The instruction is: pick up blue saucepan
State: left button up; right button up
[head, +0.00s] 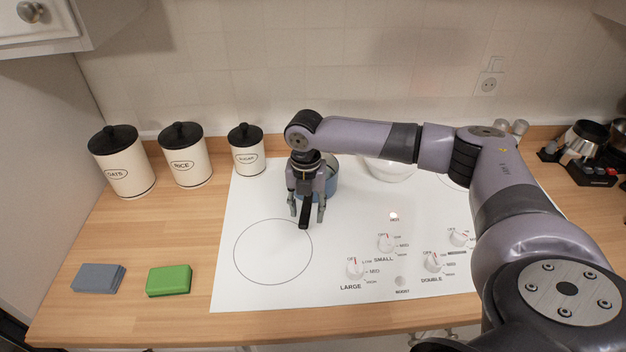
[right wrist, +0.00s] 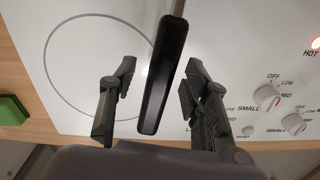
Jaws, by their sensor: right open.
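The blue saucepan (head: 331,182) stands on the white cooktop at the back, mostly hidden behind my right gripper. Its black handle (head: 304,214) points toward the front. In the right wrist view the black handle (right wrist: 163,75) runs between the two fingers, with gaps on both sides. My right gripper (head: 306,216) is open and points down around the handle; its fingers also show in the right wrist view (right wrist: 157,95). My left gripper is not in view.
A white bowl (head: 391,170) stands right of the saucepan. Canisters (head: 187,162) line the wall at the left. A green sponge (head: 169,281) and a grey block (head: 98,279) lie at the front left. Control knobs (head: 386,242) are on the cooktop (head: 240,210). Its front left ring is clear.

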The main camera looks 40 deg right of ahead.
jog(key=shift+f, duration=0.15)
grip_shut()
dwell(0.4)
jog(key=shift+w, duration=0.1)
dwell(0.5)
